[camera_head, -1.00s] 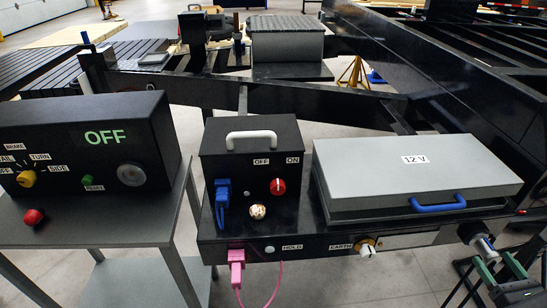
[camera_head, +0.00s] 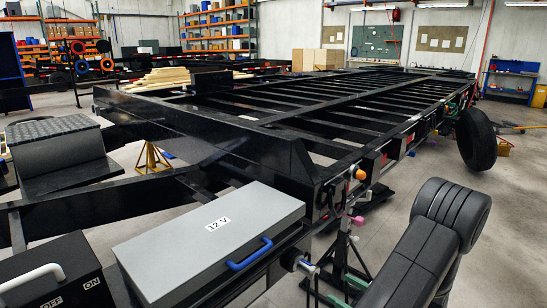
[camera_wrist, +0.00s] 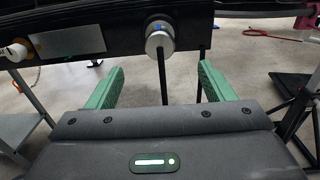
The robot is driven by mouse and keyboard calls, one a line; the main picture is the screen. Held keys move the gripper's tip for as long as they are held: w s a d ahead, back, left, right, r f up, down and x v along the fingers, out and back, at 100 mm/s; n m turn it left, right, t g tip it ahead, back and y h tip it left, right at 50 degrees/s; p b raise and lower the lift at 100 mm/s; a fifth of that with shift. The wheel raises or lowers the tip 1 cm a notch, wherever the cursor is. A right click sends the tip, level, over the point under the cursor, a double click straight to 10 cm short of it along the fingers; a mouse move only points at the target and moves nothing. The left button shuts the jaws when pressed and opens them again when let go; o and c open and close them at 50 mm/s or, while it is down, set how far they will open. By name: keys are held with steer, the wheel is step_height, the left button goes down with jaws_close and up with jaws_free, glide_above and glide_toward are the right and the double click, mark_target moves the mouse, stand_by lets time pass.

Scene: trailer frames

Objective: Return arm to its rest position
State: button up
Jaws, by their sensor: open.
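In the head view my arm rises at the lower right, bent at a dark grey elbow. Part of the green fingers shows low beside it, near the stand; the rest of the gripper is hidden or out of frame.
The grey 12 V box (camera_head: 205,250) with a blue handle sits left of my arm. The black trailer frame (camera_head: 255,140) fills the middle, with a wheel (camera_head: 476,138) at right. A black stand (camera_head: 343,255) is close to my gripper. Open floor lies right of the arm.

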mark_target(308, 268)
steer(key=b+x, duration=0.1)
steer(key=x, duration=1.2)
steer(key=shift+w+a, duration=0.15)
steer(key=shift+a, duration=0.05)
steer(key=shift+d, duration=0.15)
steer(key=shift+d, duration=0.1)
